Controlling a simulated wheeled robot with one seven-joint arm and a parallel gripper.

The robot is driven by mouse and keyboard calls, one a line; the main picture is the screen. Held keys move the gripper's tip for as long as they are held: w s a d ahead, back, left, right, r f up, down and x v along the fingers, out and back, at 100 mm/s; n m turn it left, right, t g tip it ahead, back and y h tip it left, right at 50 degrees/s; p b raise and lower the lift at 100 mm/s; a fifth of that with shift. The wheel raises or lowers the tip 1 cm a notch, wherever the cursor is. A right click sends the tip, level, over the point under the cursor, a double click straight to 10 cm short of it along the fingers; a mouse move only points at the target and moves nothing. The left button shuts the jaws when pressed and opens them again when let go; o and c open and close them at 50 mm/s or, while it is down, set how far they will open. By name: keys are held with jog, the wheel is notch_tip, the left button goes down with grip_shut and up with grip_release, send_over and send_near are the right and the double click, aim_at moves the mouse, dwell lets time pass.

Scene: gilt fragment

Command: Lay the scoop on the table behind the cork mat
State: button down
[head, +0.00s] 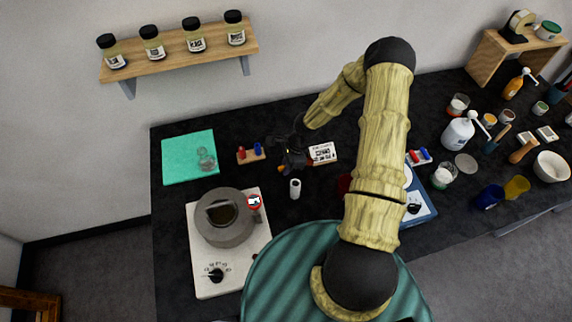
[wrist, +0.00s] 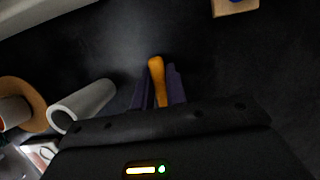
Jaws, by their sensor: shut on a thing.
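My gripper (wrist: 159,92) is shut on the scoop (wrist: 156,68), of which only an orange end shows between the dark fingers in the wrist view. In the head view my gripper (head: 286,168) hangs over the black table between a wooden block and a small printed box. The scoop's orange tip (head: 281,169) shows there too; the rest of it is hidden. A round tan disc, which looks like the cork mat (wrist: 34,94), is at the left edge of the wrist view with a reddish thing on it. My arm seems to hide that mat in the head view.
A white cylinder (head: 295,188) stands close in front of my gripper. The wooden block (head: 243,158) with red and blue pieces is to its left, the printed box (head: 323,153) to its right. A hotplate (head: 205,275) bears a grey pot. Bare table lies behind my gripper.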

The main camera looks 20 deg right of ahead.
jog(key=shift+f, duration=0.6)
jog(key=c, duration=1.4)
grip_release()
jog(key=shift+r, duration=0.15)
jog(key=shift+r, duration=0.65)
jog(key=b+v, duration=0.1)
jog(key=v, duration=1)
jog(key=shift+d+r, duration=0.2)
jog(key=shift+r, duration=0.15)
